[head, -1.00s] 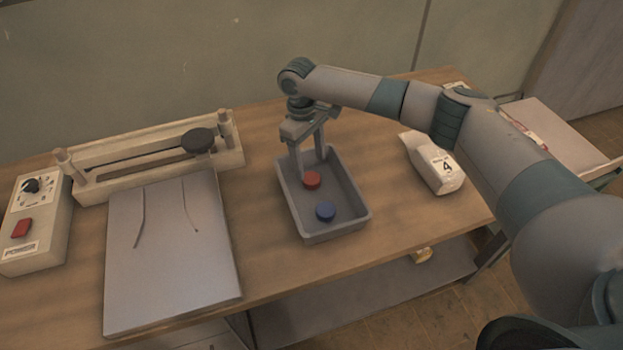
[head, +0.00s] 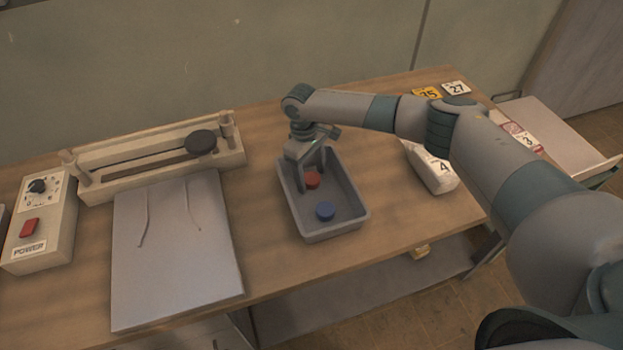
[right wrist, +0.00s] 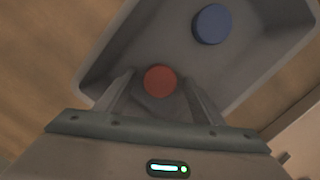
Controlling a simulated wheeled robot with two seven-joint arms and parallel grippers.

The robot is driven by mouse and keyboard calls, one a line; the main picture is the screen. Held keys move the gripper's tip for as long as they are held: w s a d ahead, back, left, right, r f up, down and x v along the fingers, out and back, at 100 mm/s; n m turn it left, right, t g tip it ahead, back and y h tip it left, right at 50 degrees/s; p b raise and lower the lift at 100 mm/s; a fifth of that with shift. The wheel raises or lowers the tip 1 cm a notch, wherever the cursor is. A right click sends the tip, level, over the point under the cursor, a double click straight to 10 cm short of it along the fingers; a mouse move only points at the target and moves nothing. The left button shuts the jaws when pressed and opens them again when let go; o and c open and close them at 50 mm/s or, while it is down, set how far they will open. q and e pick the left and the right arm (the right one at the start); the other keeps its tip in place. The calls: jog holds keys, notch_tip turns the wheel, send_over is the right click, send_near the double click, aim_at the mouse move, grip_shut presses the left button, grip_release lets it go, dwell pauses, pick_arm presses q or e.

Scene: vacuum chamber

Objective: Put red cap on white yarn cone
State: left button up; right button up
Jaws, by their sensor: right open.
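The red cap (head: 313,180) lies in the grey tray (head: 362,217), toward its far end; it also shows in the right wrist view (right wrist: 160,80). My right gripper (head: 311,178) is open and points down into the tray. Its two fingers stand on either side of the red cap, and in the right wrist view the cap appears between the fingertips (right wrist: 159,77). I cannot tell whether the fingers touch it. No white yarn cone can be made out in these views. My left gripper is not in view.
Left are a bar sealer (head: 110,180), a grey board (head: 178,260) and a power box (head: 42,222). Numbered cards (head: 456,88) lie at the back right.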

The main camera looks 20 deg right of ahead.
aim_at(313, 179)
jog(key=c, duration=1.1)
jog(key=shift+r, duration=0.15)
jog(key=shift+r+b, duration=0.55)
jog(key=shift+r, duration=0.1)
notch_tip(313, 179, up, 2)
jog(key=shift+r+b, duration=0.2)
jog(key=shift+b, duration=0.35)
jog(key=s+r+b, duration=0.1)
jog(key=s+r, duration=0.1)
jog(key=s, duration=0.2)
jog(key=s+r+b, duration=0.1)
jog(key=s+r, duration=0.1)
jog(key=s, duration=0.1)
jog(key=s+r, duration=0.3)
jog(key=s, duration=0.1)
jog(key=shift+s+d+b, duration=0.3)
jog(key=shift+d+b, duration=0.05)
jog(key=shift+b, duration=0.05)
